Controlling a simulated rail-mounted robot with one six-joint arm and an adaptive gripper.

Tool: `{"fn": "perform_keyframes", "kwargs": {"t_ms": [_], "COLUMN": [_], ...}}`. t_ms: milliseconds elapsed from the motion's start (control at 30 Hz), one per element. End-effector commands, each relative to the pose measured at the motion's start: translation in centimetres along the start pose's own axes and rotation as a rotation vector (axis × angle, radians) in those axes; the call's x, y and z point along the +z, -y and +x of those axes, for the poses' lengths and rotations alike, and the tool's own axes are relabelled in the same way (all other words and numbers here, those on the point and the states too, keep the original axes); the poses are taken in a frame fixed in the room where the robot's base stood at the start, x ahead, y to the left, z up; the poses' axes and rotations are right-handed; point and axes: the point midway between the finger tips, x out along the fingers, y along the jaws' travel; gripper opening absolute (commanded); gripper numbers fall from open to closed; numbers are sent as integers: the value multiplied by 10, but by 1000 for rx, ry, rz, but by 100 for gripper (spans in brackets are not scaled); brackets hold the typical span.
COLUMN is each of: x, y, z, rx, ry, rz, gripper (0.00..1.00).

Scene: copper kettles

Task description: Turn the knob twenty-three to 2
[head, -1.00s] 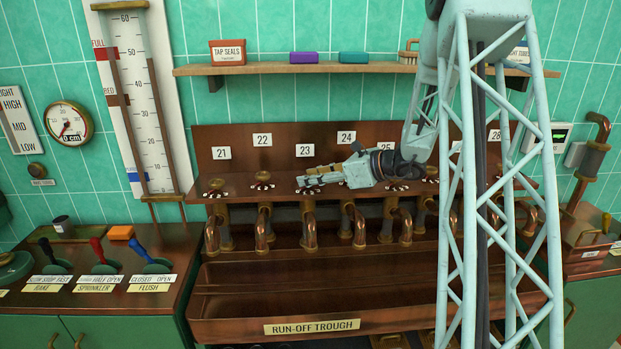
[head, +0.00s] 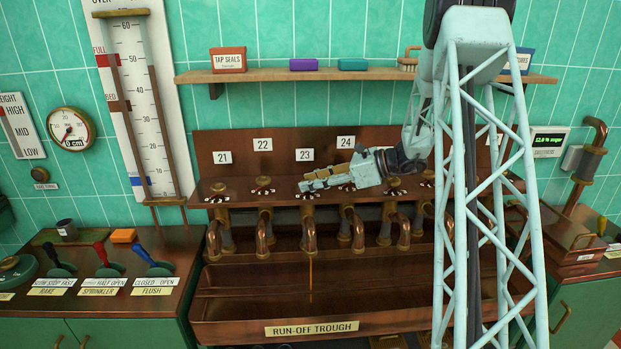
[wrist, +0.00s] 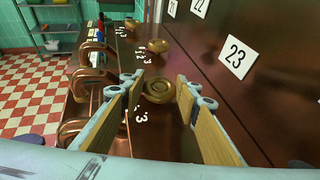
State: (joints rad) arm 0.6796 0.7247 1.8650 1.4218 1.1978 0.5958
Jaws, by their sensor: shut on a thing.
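The label 23 (head: 306,155) is on the copper back panel, with knob twenty-three under it. In the head view my gripper (head: 312,181) covers that knob; part of its white dial marks (head: 308,195) shows just below the fingers. In the wrist view the round brass knob twenty-three (wrist: 158,90) sits between the two fingers of my gripper (wrist: 160,88), beside the label 23 (wrist: 236,57). The gripper is shut on it. A dial mark 3 shows near it; the pointer setting cannot be read. A thin amber stream (head: 310,272) falls from the spout below.
Knobs twenty-two (head: 263,183) and twenty-one (head: 218,189) stand to the left, and another knob (head: 394,184) to the right. Copper spouts hang over the run-off trough (head: 240,304). A wooden shelf (head: 280,75) with boxes runs above. Levers (head: 105,262) stand at the left.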

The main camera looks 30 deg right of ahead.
Motion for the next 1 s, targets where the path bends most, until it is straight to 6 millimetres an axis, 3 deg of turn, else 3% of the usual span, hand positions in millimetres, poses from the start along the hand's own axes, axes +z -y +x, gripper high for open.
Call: {"fn": "perform_keyframes", "kwargs": {"t_ms": [1000], "x": [1], "y": [6], "z": [2], "rx": [464], "ry": [0], "rz": [-192], "gripper": [19]}}
